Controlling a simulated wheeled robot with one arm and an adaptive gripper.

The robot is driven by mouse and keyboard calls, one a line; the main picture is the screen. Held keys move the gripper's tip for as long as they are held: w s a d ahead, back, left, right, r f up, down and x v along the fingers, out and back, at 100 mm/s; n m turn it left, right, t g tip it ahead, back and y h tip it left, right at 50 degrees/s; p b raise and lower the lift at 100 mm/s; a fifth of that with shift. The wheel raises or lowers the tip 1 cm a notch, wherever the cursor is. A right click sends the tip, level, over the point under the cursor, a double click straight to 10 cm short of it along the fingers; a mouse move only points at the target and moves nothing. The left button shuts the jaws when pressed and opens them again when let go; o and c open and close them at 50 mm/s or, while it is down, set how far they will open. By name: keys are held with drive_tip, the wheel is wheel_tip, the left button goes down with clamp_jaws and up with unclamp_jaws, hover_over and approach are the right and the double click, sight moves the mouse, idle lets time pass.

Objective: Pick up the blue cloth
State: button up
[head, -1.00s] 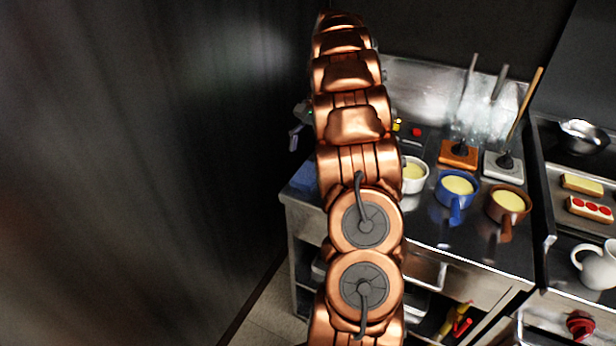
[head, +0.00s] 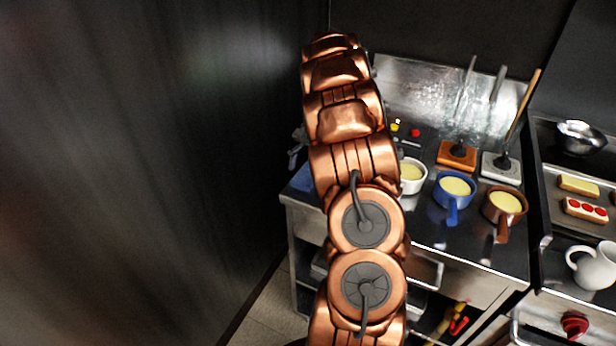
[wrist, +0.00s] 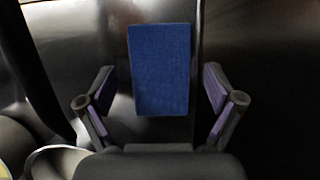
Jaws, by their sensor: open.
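The blue cloth (wrist: 160,70) is a flat rectangle on the dark metal counter, seen between my gripper's fingers in the wrist view. In the head view a part of the blue cloth (head: 303,178) shows at the counter's left corner, and my arm hides the rest. My gripper (wrist: 160,90) is open, with one finger on each side of the cloth and a gap on both sides. Its height above the cloth is hard to tell. In the head view only a bit of my gripper (head: 295,152) shows past the arm.
A white cup (head: 412,188), a blue pan (head: 453,199) and a brown pan (head: 502,214) with yellow contents stand right of my arm. Long-handled tools on an orange block (head: 456,156) and a white block (head: 502,168) stand behind. A dark wall (head: 150,170) rises at left.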

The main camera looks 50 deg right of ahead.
sight(309, 173)
drive_tip(key=shift+f, duration=0.25)
idle(0.4)
drive_tip(key=c, duration=1.2)
drive_tip(key=shift+r, duration=0.1)
drive_tip(key=shift+c, duration=0.2)
wheel_tip(309, 173, up, 10)
drive_tip(key=b, duration=0.1)
drive_tip(key=shift+r, duration=0.2)
drive_tip(key=o, duration=0.6)
drive_tip(key=shift+c, duration=0.2)
drive_tip(key=c, duration=0.4)
